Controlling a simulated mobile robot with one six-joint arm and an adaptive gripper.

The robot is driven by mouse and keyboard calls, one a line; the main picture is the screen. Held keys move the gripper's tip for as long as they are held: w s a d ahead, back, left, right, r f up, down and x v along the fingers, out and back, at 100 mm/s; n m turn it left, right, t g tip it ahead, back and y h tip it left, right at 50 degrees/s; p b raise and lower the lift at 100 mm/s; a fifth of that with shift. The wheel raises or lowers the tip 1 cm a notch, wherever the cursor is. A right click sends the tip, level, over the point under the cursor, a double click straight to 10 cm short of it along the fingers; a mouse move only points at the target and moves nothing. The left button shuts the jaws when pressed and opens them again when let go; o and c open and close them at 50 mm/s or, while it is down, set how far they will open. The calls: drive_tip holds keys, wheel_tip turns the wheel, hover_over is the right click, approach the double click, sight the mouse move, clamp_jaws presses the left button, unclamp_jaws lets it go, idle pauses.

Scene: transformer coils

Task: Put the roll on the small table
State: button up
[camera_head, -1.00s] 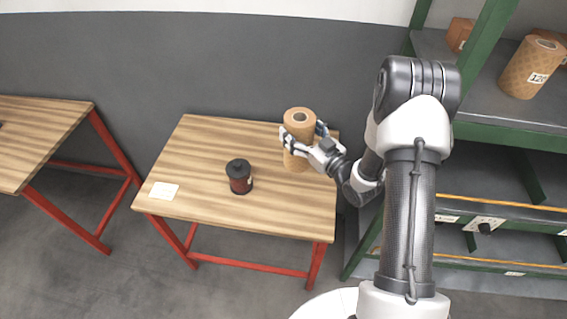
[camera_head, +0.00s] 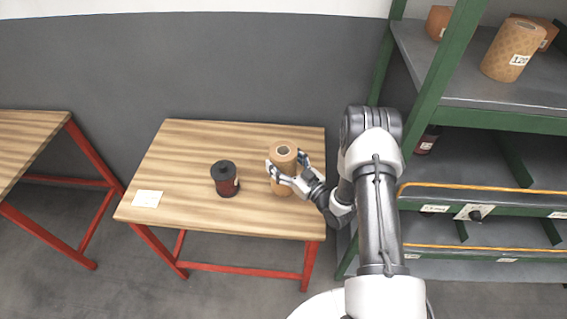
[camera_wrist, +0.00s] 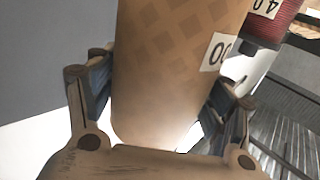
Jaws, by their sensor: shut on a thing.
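The roll (camera_head: 283,160) is a brown cardboard cylinder with a hole in its top, held upright in my gripper (camera_head: 286,172). In the wrist view the roll (camera_wrist: 170,70) fills the middle, with a white label marked with digits, and the fingers close on it from both sides. The small table (camera_head: 180,150) has a striped wooden top and red legs. The roll is over the right part of its top. I cannot tell whether its bottom touches the wood.
A dark red and black coil (camera_head: 225,180) stands on the table, left of the roll. A white card (camera_head: 147,198) lies at the front left. Another wooden table (camera_head: 25,135) is at far left. A green shelf (camera_head: 430,100) with other rolls (camera_head: 512,50) stands at right.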

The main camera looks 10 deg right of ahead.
drive_tip(key=shift+f, duration=0.15)
drive_tip(key=shift+f, duration=0.2)
drive_tip(key=o, duration=2.1)
